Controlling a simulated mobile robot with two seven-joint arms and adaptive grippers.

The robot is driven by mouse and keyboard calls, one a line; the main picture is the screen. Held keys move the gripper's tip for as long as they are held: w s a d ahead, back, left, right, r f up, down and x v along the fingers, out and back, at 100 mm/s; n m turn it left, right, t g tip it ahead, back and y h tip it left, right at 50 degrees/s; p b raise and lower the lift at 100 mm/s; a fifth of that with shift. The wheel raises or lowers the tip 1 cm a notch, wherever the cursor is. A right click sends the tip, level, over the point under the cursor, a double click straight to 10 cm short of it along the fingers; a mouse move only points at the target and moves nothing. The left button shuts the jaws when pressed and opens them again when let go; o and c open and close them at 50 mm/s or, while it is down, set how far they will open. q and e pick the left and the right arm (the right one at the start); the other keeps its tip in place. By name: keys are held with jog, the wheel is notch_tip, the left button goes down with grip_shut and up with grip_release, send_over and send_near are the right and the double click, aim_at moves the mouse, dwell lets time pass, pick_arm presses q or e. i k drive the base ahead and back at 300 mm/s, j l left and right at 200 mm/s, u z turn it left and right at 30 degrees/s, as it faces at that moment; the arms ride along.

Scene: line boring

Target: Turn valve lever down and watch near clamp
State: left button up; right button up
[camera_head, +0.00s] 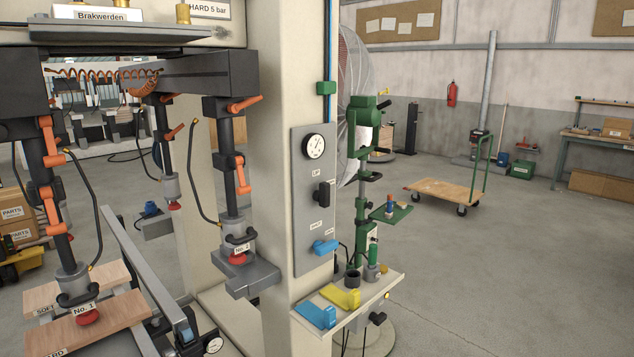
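The grey valve panel (314,265) is on the front of the cream column. Neither of my grippers is in view.
A green drill-like machine (361,200) stands behind. A flat cart (447,190) is on the open floor at right.

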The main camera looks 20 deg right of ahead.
aim_at(322, 195)
jog(key=i+l+u, duration=0.2)
jog(key=i+l, duration=0.2)
jog(key=l, duration=0.25)
jog(key=i+l+u, duration=0.2)
jog(key=i+l, duration=0.15)
jog(key=l, duration=0.35)
jog(key=i+l+u, duration=0.1)
jog(key=l, duration=0.25)
jog(key=i+l, duration=0.25)
jog(key=l+u, duration=0.05)
jog(key=l, duration=0.05)
